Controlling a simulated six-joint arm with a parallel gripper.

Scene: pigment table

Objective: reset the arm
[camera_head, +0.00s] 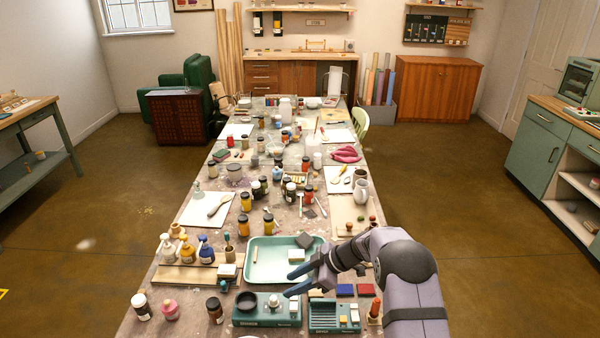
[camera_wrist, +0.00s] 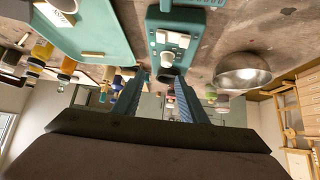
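My gripper (camera_head: 289,282) reaches in from the right over the near end of the long table (camera_head: 245,330), pointing left. Its two blue-grey fingers are apart with nothing visible between them, so it is open and empty. In the head view it overlaps the near right part of the teal tray (camera_head: 266,277) and lies just beyond the green labelled block (camera_head: 287,319). In the wrist view my gripper (camera_wrist: 162,80) shows two separated fingers, with the table surface at the top of the picture.
Bottles stand left of the tray on a wooden stand (camera_head: 180,278). Loose jars, including a dark red one (camera_head: 215,311), stand nearer. A metal bowl (camera_wrist: 243,72) shows in the wrist view.

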